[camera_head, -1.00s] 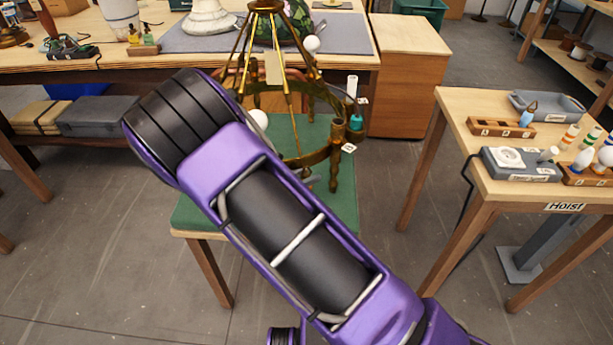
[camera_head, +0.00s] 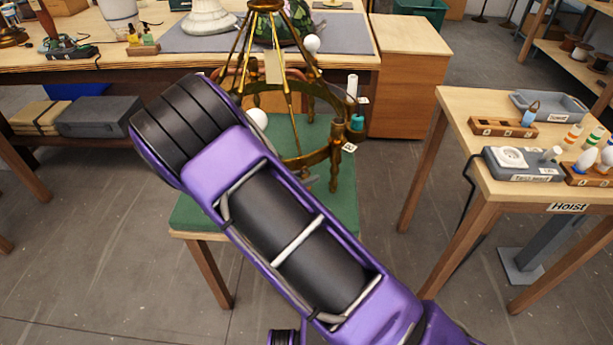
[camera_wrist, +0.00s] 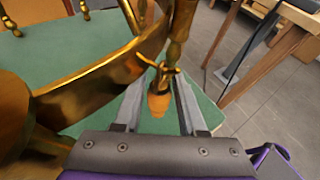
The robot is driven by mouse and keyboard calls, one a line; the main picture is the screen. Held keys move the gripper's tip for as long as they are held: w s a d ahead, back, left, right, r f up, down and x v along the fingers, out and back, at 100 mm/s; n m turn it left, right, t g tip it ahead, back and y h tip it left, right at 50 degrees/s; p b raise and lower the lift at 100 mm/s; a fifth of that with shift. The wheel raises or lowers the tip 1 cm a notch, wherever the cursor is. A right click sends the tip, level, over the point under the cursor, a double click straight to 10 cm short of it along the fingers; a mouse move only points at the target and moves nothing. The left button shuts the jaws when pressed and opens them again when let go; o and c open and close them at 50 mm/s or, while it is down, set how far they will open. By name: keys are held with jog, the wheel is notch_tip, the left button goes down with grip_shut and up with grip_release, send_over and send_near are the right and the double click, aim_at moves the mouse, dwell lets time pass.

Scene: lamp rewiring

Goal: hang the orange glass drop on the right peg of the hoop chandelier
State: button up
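The brass hoop chandelier (camera_head: 318,157) hangs over a green-topped stand in the head view. Its curved hoop (camera_wrist: 105,78) fills the left of the wrist view. The orange glass drop (camera_wrist: 158,104) is below a brass cross-shaped piece at the hoop's edge; whether its loop sits on the peg is unclear. My gripper (camera_wrist: 160,92) is open, with one finger on each side of the drop and visible gaps between them.
The green-topped stand (camera_head: 195,214) lies beneath the chandelier. A white globe (camera_head: 257,118) and a candle tube (camera_head: 352,86) are near the hoop. The Hoist table (camera_head: 480,195) with trays stands at the right. A workbench (camera_head: 170,62) is behind.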

aim_at(297, 167)
jog(key=shift+w+a+r, duration=0.85)
jog(key=shift+w+a, duration=0.15)
jog(key=s+f+v, duration=0.1)
jog(key=v, duration=0.7)
jog(key=s+d+p+v, duration=0.1)
jog(key=v, duration=0.8)
jog(key=shift+s+d+f, duration=0.15)
jog(key=shift+d+f, duration=0.15)
